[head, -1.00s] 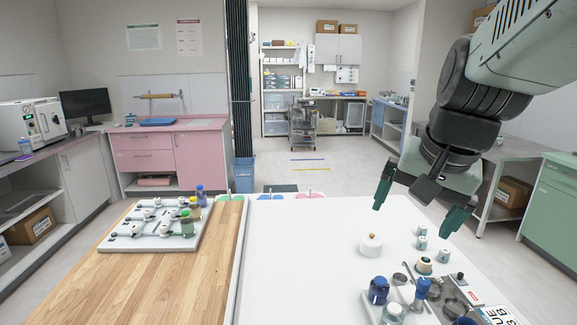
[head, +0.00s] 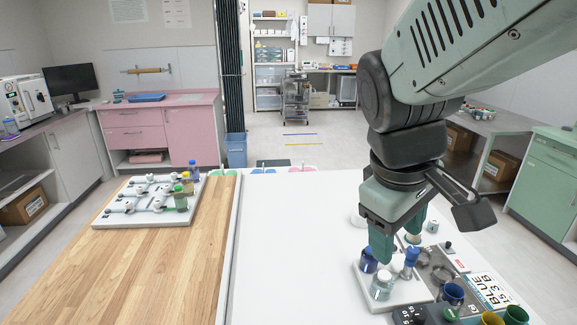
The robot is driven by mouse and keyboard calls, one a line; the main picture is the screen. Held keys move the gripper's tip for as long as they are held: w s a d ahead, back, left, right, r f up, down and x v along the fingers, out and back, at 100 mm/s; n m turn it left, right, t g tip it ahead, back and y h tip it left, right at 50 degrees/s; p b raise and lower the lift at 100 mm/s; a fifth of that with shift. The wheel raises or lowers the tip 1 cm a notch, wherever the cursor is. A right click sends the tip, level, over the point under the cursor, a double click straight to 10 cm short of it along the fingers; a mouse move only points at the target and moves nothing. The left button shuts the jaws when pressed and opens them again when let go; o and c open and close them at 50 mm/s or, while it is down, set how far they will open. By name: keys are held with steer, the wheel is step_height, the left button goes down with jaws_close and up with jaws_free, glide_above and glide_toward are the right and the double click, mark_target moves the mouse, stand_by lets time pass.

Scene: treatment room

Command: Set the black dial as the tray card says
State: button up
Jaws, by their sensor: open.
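My gripper (head: 398,240) points down at the right of the head view, its fingers apart, with no object visible between them. It is over or just behind a white tray (head: 405,296) holding blue-topped bottles (head: 411,257) and a clear jar (head: 382,285). Contact cannot be told. A white card (head: 488,291) lies to the right; "BLUE" shows in large sideways print, with figures I cannot read surely. A dark piece with white figures (head: 412,316) is cut off by the bottom edge; it may belong to the black dial. A small black knob (head: 447,244) stands on a panel farther back.
A dark blue cup (head: 452,293), a yellow cup (head: 491,319) and a green cup (head: 516,315) stand near the card. A rack with bottles (head: 150,201) lies on the wooden top (head: 165,265) at left. The white tabletop's left part (head: 285,240) is clear.

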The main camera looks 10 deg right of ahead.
steer(key=w+d+f+n+g, duration=0.1)
steer(key=w+d+f+n, duration=0.1)
steer(key=w+d+f, duration=0.25)
steer(key=n+g+y, duration=0.1)
steer(key=n+y, duration=0.2)
steer(key=n, duration=0.2)
glide_above(420, 313)
step_height(420, 313, down, 19)
step_height(420, 313, down, 11)
steer(key=shift+f, duration=0.1)
steer(key=c, duration=1)
steer(key=shift+c, duration=0.2)
